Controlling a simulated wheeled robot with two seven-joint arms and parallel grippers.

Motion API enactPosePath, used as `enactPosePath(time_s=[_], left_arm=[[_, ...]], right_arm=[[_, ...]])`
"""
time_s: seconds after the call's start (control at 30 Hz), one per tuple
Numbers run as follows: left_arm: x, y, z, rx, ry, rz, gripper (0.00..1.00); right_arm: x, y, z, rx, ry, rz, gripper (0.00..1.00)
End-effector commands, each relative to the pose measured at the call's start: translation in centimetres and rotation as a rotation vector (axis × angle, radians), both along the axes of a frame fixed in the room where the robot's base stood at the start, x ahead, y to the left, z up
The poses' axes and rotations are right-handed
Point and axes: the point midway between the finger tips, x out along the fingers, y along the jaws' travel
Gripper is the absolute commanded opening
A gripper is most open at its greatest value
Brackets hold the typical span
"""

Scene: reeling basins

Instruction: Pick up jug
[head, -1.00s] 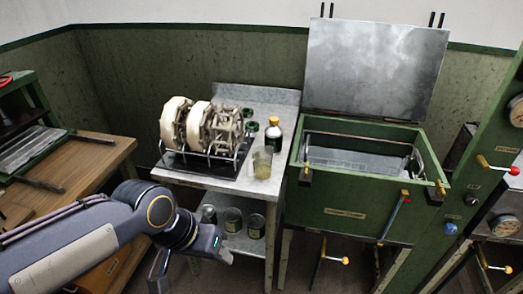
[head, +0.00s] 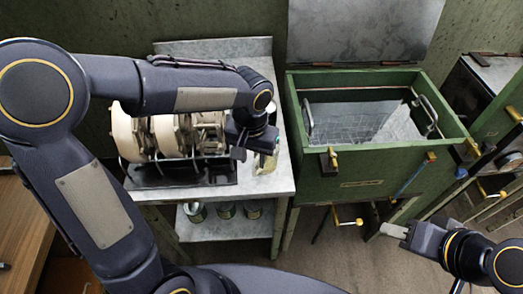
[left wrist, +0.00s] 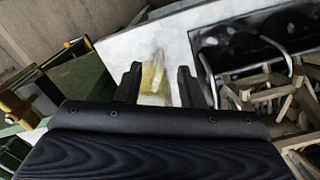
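The jug is a small clear vessel with yellowish contents. It stands on the metal-topped table and shows in the head view (head: 266,163), partly hidden by my left gripper (head: 254,153). In the left wrist view the jug (left wrist: 154,74) appears between and beyond the two dark fingers of my left gripper (left wrist: 158,84), which are spread apart with nothing held. I cannot tell whether either finger touches the jug. My right gripper (head: 393,230) is at the lower right of the head view, away from the jug, and its finger gap is not clear.
The reeling frame with pale wheels (head: 163,135) sits on a dark base left of the jug. The table (head: 272,183) has a narrow free strip on its right. A green basin (head: 370,164) with raised lid stands to the right. Several tins (head: 225,210) are on the shelf below.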

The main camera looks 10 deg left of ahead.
Motion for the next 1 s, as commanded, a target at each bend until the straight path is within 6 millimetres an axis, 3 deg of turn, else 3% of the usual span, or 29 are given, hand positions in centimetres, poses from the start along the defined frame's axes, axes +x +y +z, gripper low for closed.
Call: enactPosePath(time_s=[0.4,0.67,0.97,1.0], left_arm=[[0.0,0.0,-5.5,0.001,0.004,0.001,0.35],[0.1,0.0,-6.0,-0.001,0.0,0.001,0.35],[0.1,0.0,-5.9,-0.001,0.0,0.001,0.0],[0.1,0.0,-5.9,-0.001,0.0,0.001,0.0]], right_arm=[[0.0,0.0,0.5,0.0,0.0,0.0,0.36],[0.0,0.0,0.5,0.0,0.0,0.0,0.36],[0.0,0.0,0.5,0.0,0.0,0.0,0.36],[0.0,0.0,0.5,0.0,0.0,0.0,0.36]])
